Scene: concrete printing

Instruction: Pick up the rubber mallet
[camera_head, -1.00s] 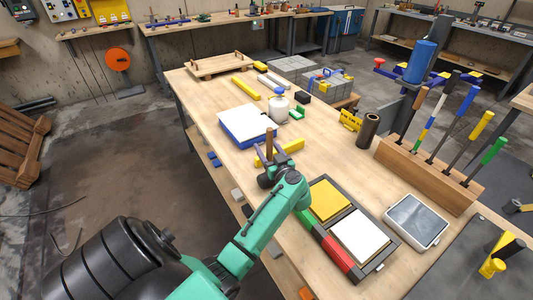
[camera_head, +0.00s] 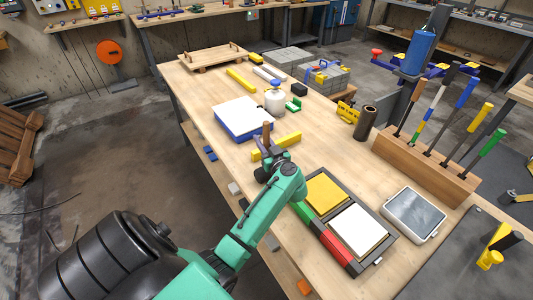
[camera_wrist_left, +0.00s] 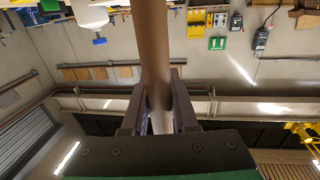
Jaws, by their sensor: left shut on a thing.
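My left gripper (camera_head: 268,165) is just above the near left edge of the wooden table (camera_head: 330,150). It is shut on the brown handle of the rubber mallet (camera_head: 267,136), which stands up from the fingers. In the left wrist view the handle (camera_wrist_left: 153,50) runs upward between the two dark fingers (camera_wrist_left: 158,108). The mallet's head cannot be made out in either view. My right gripper is not in view.
A yellow bar (camera_head: 285,143) lies just beyond the gripper. A dark tray (camera_head: 318,235) with yellow and white panels is at its right. A wooden rack (camera_head: 425,168) of upright tools stands farther right. A blue-edged white block (camera_head: 240,117) lies behind.

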